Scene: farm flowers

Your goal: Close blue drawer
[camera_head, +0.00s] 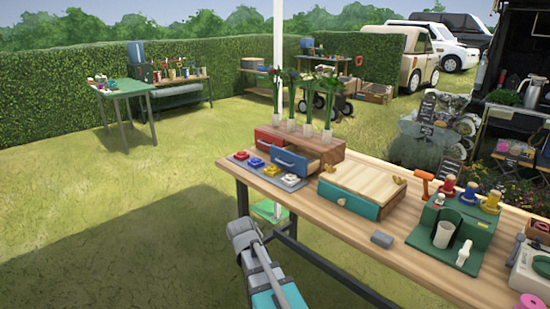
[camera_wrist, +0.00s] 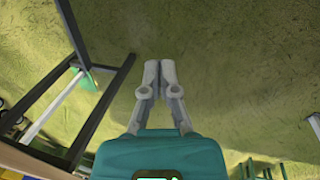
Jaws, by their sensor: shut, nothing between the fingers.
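The blue drawer (camera_head: 290,161) is in a small wooden cabinet (camera_head: 322,141) on the long workbench, right of a red drawer (camera_head: 267,141). It stands pulled out, with its front ahead of the cabinet face. My gripper (camera_wrist: 159,64) is shut and empty in the wrist view, its two grey fingers together above the teal palm and over grass. In the head view my arm is at the bottom middle, below and in front of the bench edge, apart from the drawer. The blue drawer does not show clearly in the wrist view.
Several coloured pieces lie on a grey tray (camera_head: 269,173) in front of the drawers. Flowers in white vases (camera_head: 308,129) stand on the cabinet. A wooden box with a teal front (camera_head: 347,200) sits to the right. Dark bench legs (camera_wrist: 103,108) show at left in the wrist view.

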